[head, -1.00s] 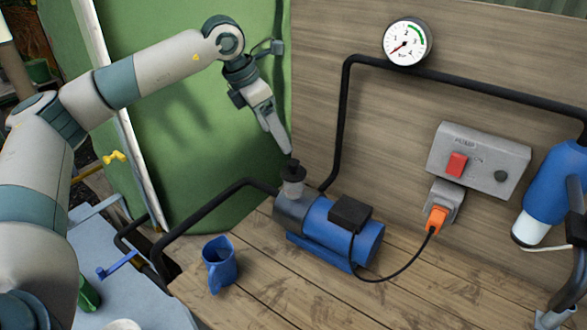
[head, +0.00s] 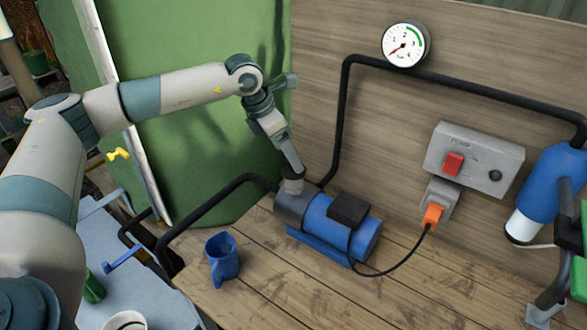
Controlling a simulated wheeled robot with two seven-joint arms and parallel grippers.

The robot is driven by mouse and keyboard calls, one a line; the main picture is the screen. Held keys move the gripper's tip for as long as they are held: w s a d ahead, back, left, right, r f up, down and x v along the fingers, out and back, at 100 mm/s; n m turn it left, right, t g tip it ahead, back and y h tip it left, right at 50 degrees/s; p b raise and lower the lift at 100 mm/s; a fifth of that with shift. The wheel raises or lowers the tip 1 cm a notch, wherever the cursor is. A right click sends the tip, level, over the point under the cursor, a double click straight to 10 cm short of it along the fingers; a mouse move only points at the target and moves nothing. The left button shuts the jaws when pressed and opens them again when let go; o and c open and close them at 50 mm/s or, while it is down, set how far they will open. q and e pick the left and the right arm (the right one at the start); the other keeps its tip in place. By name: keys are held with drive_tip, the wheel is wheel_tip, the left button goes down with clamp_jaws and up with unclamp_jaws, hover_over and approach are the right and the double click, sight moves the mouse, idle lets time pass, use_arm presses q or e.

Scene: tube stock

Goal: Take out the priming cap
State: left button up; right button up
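The blue pump (head: 345,240) lies on the wooden bench, with a dark grey front end. A short light grey filler neck (head: 292,187) stands up from that front end. My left gripper (head: 297,172) has its fingertips right at the top of this neck, reaching down from the upper left. The black priming cap is hidden behind the fingers, so I cannot tell whether they are closed around it. My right gripper is not in view.
A blue jug (head: 222,257) stands on the bench left of the pump. Black pipes (head: 205,212) run to the pump and up the wall. A gauge (head: 406,44), a switch box (head: 473,158) and an orange plug (head: 432,215) are on the wall.

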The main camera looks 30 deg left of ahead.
sight(287, 172)
use_arm(q)
drive_tip(key=shift+w+d+f+p, duration=0.2)
drive_tip(key=shift+d+f+p, duration=0.15)
drive_tip(key=shift+f+p, duration=0.25)
drive_tip(key=shift+p+x, duration=0.65)
drive_tip(key=shift+x, duration=0.3)
drive_tip(key=shift+w+d+f, duration=0.15)
drive_tip(key=shift+w+f, duration=0.1)
drive_tip(key=shift+f, duration=0.45)
drive_tip(key=c, duration=1.1)
